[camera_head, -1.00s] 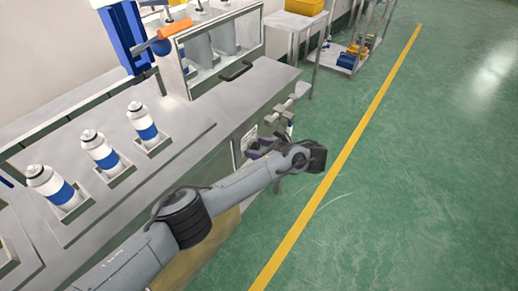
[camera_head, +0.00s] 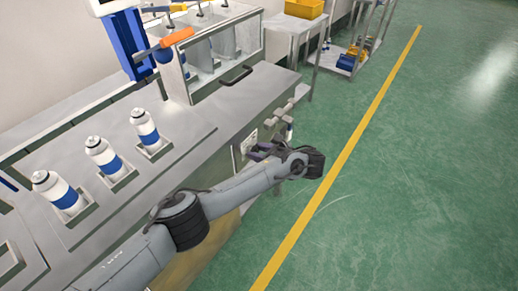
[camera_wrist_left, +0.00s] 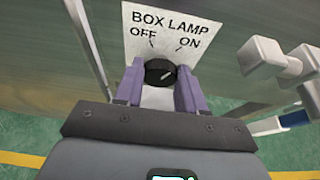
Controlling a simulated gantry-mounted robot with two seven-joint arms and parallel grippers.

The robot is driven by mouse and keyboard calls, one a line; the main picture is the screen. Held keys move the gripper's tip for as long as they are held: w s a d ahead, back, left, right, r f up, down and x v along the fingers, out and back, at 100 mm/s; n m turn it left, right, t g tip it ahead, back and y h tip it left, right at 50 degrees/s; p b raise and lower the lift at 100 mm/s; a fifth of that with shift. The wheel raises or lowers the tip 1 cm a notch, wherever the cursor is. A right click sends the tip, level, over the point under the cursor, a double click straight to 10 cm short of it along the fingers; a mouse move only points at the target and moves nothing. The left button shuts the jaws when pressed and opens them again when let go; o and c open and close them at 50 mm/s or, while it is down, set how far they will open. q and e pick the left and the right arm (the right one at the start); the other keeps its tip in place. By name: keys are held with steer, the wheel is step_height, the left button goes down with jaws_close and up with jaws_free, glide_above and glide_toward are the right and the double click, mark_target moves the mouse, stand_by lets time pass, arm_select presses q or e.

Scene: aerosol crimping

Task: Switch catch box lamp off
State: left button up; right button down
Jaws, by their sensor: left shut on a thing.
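A black rotary knob (camera_wrist_left: 160,73) sits below the white BOX LAMP label (camera_wrist_left: 168,36) on the cabinet front. The label reads OFF at left and ON at right. The white mark on the knob slants up to the right, towards ON. My left gripper (camera_wrist_left: 158,90) has its purple fingers on both sides of the knob and is shut on it. In the head view, the left gripper (camera_head: 262,151) is at the cabinet's front face, and the knob is hidden there. The label (camera_head: 249,141) shows beside it. My right gripper is in neither view.
White and grey protruding handles (camera_wrist_left: 275,58) are close to the right of the knob. Several white-and-blue cans (camera_head: 146,127) stand on the metal worktop (camera_head: 200,127). A clear-sided enclosure (camera_head: 220,55) stands behind. Green floor is free to the right.

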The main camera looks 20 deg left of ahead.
arm_select(q)
steer(key=n+p, duration=0.1)
steer(key=p, duration=0.1)
steer(key=n+t+p, duration=0.1)
steer(key=p, duration=0.1)
steer(key=shift+s+a+r+t, duration=0.1)
steer(key=shift+r+t, duration=0.2)
steer(key=shift+f+n+t+p, duration=0.1)
steer(key=shift+n+t+p, duration=0.3)
steer(key=shift+n+p, duration=0.4)
steer(key=shift+s+f+n+t+p, duration=0.15)
steer(key=shift+n+t+p, duration=0.45)
steer(key=shift+n, duration=0.4)
steer(key=shift+s+f+n+t+p, duration=0.15)
steer(key=shift+n+t+p, duration=0.3)
steer(key=shift+n+t, duration=0.4)
steer(key=shift+w+n, duration=0.1)
steer(key=shift+n, duration=0.15)
steer(key=o, duration=1.1)
steer(key=shift+c, duration=0.2)
